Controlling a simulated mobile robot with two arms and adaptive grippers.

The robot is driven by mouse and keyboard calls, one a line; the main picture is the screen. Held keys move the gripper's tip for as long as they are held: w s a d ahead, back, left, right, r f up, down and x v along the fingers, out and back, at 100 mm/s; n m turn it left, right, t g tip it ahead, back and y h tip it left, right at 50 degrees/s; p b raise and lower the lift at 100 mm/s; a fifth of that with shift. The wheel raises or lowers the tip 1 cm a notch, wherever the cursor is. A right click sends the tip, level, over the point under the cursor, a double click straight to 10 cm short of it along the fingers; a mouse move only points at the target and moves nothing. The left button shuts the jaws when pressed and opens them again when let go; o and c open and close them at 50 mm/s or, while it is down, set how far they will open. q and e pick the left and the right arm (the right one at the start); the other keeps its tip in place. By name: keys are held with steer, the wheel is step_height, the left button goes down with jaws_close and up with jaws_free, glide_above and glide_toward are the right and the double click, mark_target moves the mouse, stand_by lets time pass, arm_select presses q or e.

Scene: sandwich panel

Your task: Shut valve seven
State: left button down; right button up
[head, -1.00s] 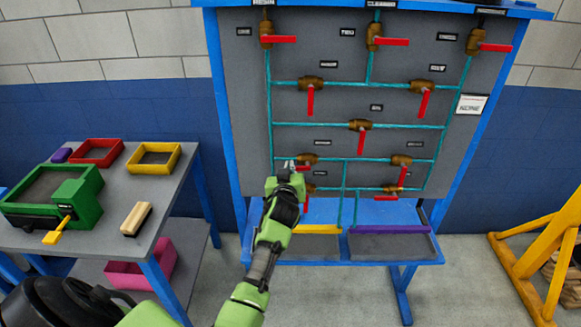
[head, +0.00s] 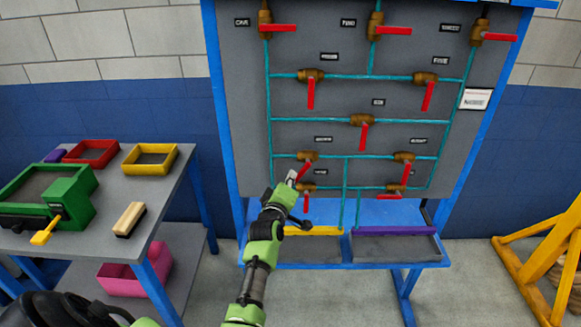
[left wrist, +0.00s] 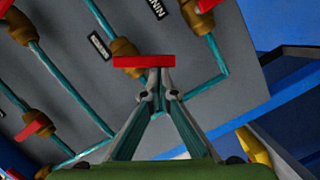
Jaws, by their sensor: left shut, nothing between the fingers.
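Valve seven (head: 307,156), a brass body with a red handle, is at the left of the panel's lower rows. Its small label is hard to read. In the head view its handle (head: 304,170) slants down-left from the body. My left gripper (head: 291,177) is shut and empty, just beside and below that handle. In the left wrist view the shut fingertips (left wrist: 159,93) are right by a red handle (left wrist: 143,62), apparently valve seven's; whether they touch it is unclear. My right gripper is not in view.
Valve nine (head: 306,188) is close below, with its red handle hanging near my left gripper. Valve eight (head: 404,157) is to the right. Yellow and purple-edged trays (head: 395,247) lie under the panel. A side table (head: 165,215) with bins stands left.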

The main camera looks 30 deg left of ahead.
arm_select(q)
steer(key=n, duration=0.1)
steer(key=d+f+n+t+b, duration=0.1)
steer(key=w+f+n+b, duration=0.1)
steer(key=n, duration=0.1)
steer(key=shift+d, duration=0.3)
steer(key=shift+d+b, duration=0.15)
steer(key=shift+b, duration=0.25)
steer(key=shift+w+d, duration=0.1)
steer(key=shift+w, duration=0.05)
